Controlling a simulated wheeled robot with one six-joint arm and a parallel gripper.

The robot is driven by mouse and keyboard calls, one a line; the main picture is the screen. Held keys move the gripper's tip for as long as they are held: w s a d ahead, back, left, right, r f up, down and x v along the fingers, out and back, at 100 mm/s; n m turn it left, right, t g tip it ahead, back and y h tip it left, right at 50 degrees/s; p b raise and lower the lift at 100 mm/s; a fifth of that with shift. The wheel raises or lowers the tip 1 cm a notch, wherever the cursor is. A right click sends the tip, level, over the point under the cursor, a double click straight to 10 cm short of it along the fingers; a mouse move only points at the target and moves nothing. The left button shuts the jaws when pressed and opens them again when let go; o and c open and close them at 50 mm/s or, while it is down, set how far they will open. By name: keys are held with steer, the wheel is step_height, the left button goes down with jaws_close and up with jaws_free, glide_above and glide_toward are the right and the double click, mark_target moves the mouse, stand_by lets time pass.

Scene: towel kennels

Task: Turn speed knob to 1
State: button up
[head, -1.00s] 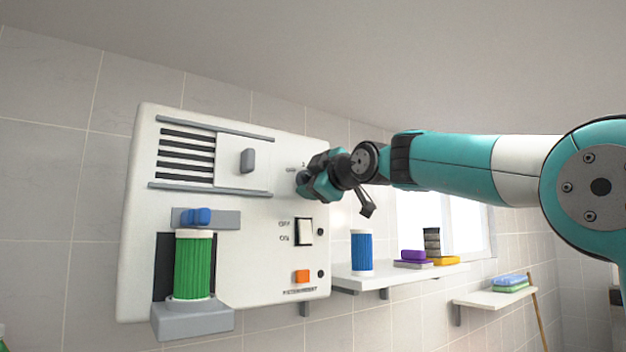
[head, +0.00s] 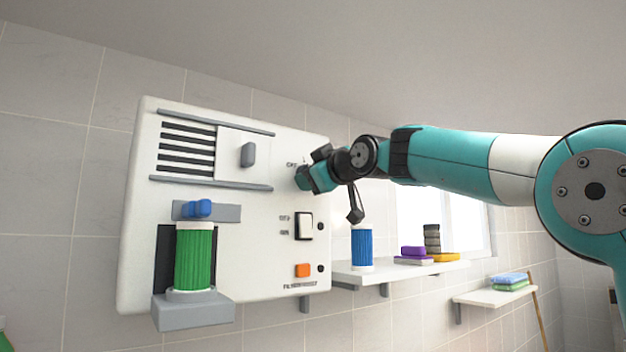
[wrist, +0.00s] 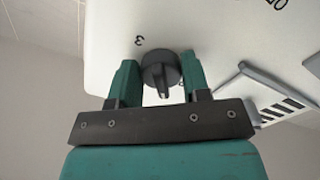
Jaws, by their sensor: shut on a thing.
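The speed knob (wrist: 160,72) is a round dark dial with a raised pointer bar, on the upper right of the white wall unit (head: 265,230). In the wrist view my gripper (wrist: 160,80) has its two teal fingers on either side of the knob, shut on it. A "3" label shows beside the knob's upper left, and other lettering lies farther right. In the head view my gripper (head: 308,178) is against the panel and hides the knob. Part of an "OFF" label shows just left of it.
The unit also has a sliding vent cover (head: 232,158), a green filter (head: 194,258), a white rocker switch (head: 304,226) and an orange button (head: 302,270). A shelf (head: 400,272) at right holds a blue filter (head: 362,248) and sponges. Open space lies below my arm.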

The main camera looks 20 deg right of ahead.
steer(key=m, duration=0.7)
steer(key=shift+a+b, duration=0.15)
steer(key=shift+b, duration=0.25)
steer(key=shift+s, duration=0.1)
steer(key=o, duration=0.9)
steer(key=b+v, duration=0.8)
steer(key=v, duration=0.9)
steer(key=shift+s, duration=0.15)
